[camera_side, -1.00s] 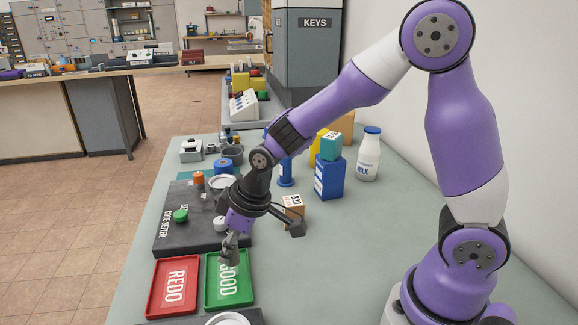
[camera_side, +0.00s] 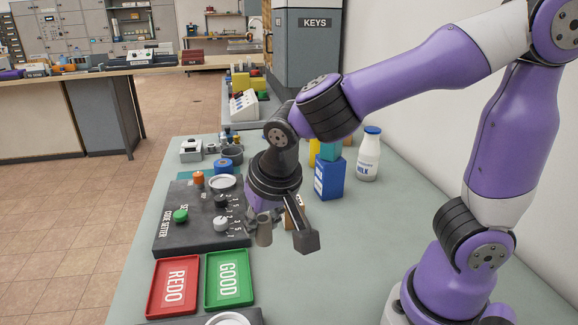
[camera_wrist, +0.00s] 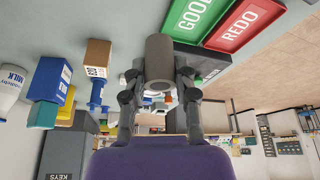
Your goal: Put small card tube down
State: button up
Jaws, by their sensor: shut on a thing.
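The small card tube (camera_wrist: 159,57) is grey-brown and hollow. In the wrist view it stands between the two fingers of my gripper (camera_wrist: 160,92), with its open end facing the camera. My gripper is shut on it. In the side view my gripper (camera_side: 264,218) hangs beside the right edge of the code setter panel, and the tube (camera_side: 264,234) points down from it, apparently above the table. The fingers partly hide the tube. Whether its lower end touches anything cannot be told.
The green GOOD tray (camera_side: 228,278) and red REDO tray (camera_side: 174,285) lie in front, both empty. The dark code setter panel (camera_side: 180,240) carries knobs. A blue box (camera_side: 329,180) and milk bottle (camera_side: 368,155) stand right. The table (camera_side: 330,285) in front right is clear.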

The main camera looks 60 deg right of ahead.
jog(key=s+d+f+m+g+h, duration=0.1)
jog(key=s+d+f+m, duration=0.1)
jog(key=d+m, duration=0.3)
jog(key=s+d+f+m+g, duration=0.2)
jog(key=d+m, duration=0.3)
jog(key=d, duration=0.5)
jog(key=s+d+f+m+g+h, duration=0.1)
jog(key=s+d+f+m+g, duration=0.1)
jog(key=d+m, duration=0.2)
jog(key=shift+d+m+h, duration=0.3)
jog(key=shift+d+m, duration=0.1)
jog(key=shift+d, duration=1.25)
jog(key=shift+d+f, duration=0.15)
jog(key=shift+f, duration=2.05)
jog(key=o, duration=0.8)
jog(key=shift+f, duration=0.1)
